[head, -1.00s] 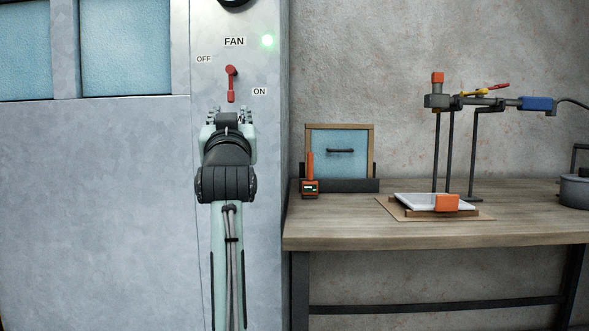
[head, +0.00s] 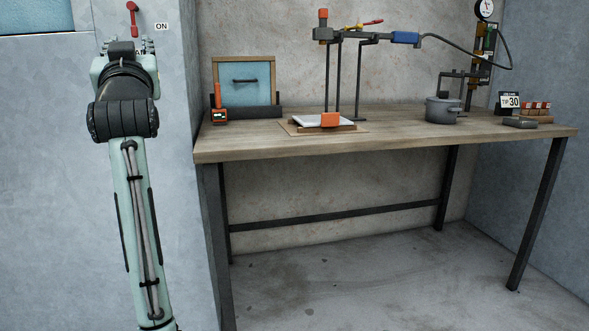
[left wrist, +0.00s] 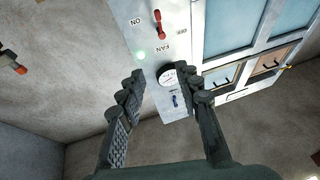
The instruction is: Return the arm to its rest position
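My left gripper (head: 126,48) is in front of the grey cabinet wall, just below the red fan lever (head: 132,18) in the head view. In the left wrist view my left gripper (left wrist: 167,88) has its two dark fingers apart with nothing between them. My right gripper is not in view.
A wooden workbench (head: 400,143) stands right of the cabinet. It bears a blue framed panel (head: 245,90), an orange device (head: 219,115), a white plate (head: 310,121), a dark clamp stand (head: 338,80) and a grey pot (head: 443,110). The floor (head: 370,265) below is clear.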

